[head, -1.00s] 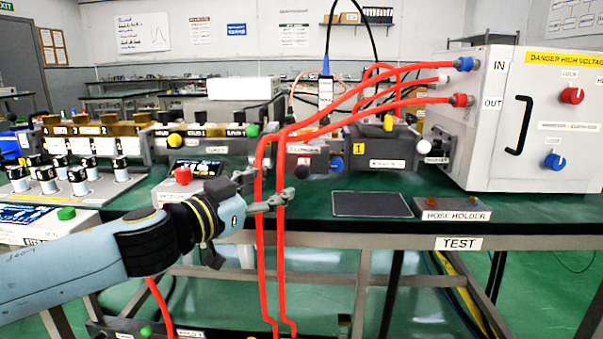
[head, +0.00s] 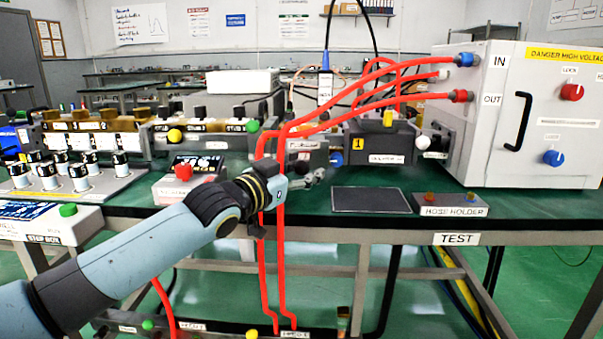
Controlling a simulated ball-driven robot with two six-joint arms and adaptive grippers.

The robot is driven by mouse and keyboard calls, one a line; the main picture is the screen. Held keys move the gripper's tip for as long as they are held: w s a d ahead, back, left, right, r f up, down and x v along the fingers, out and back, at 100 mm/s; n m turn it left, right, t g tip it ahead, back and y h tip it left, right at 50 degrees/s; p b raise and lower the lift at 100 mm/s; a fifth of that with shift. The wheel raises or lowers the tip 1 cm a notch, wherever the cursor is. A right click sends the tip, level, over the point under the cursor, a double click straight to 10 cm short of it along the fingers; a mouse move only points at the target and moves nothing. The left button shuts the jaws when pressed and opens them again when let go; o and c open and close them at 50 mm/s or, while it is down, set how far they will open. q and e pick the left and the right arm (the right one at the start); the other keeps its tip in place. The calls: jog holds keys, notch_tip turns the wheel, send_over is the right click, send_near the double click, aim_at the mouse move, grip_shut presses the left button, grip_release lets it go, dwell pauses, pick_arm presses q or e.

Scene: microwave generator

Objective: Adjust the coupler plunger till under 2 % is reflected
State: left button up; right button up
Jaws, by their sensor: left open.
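My left gripper (head: 312,180) is open and empty, above the bench's front part. It is near a grey block (head: 302,157) whose small label I cannot read. A blue knob (head: 336,158) sits at that block's right side, a little beyond the fingertips, with no visible contact. I cannot tell for certain which knob is the coupler plunger. My right gripper is out of view.
Red hoses (head: 281,240) hang in front of the bench beside my left wrist and run up to the white high-voltage cabinet (head: 560,110). A dark mat (head: 370,200) lies bare right of the gripper, beside the hose holder (head: 450,205). Metal blocks with coloured knobs line the bench behind.

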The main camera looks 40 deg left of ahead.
pick_arm(q)
jog(key=shift+a, duration=0.1)
grip_shut()
dwell(0.3)
